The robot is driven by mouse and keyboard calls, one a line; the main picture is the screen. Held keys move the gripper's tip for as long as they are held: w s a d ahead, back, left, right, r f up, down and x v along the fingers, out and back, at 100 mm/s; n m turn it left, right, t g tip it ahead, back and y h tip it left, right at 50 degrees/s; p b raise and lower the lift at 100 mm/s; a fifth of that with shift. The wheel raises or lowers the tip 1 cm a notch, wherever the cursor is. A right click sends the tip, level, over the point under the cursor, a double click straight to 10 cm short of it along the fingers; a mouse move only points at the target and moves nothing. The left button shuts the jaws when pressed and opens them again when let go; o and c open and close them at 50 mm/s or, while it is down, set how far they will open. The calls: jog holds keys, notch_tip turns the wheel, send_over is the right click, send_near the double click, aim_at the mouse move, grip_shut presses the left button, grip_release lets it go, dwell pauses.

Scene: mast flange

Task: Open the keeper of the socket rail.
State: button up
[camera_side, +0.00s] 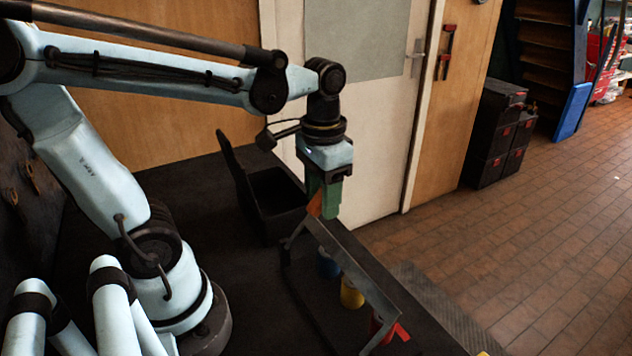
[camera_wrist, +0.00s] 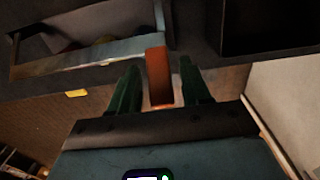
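The socket rail is a grey metal bar (camera_side: 350,265) on uprights near the table's right edge. A blue socket (camera_side: 327,267), a yellow socket (camera_side: 351,293) and a partly hidden red one are beneath it. An orange tab (camera_side: 315,206), which looks like the keeper, stands at the rail's far end; it also shows in the wrist view (camera_wrist: 159,76). My gripper (camera_side: 325,210) points down at this tab. In the wrist view its green fingers (camera_wrist: 160,68) stand apart on either side of the tab, with gaps visible; contact is not clear.
An open black bin (camera_side: 275,200) with a raised lid stands just left of my gripper. A small yellow piece (camera_wrist: 77,93) shows in the wrist view. The dark tabletop (camera_side: 240,260) left of the rail is clear.

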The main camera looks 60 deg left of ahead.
grip_shut()
jog(key=shift+s, duration=0.1)
jog(key=shift+s+r+t, duration=0.5)
jog(key=shift+s+t, duration=0.4)
jog(key=shift+t, duration=0.1)
jog(key=shift+s+r+t, duration=0.45)
jog(key=shift+s+t, duration=0.4)
jog(key=shift+t, duration=0.15)
jog(key=shift+o, duration=0.8)
grip_release()
jog(key=shift+s+r, duration=0.1)
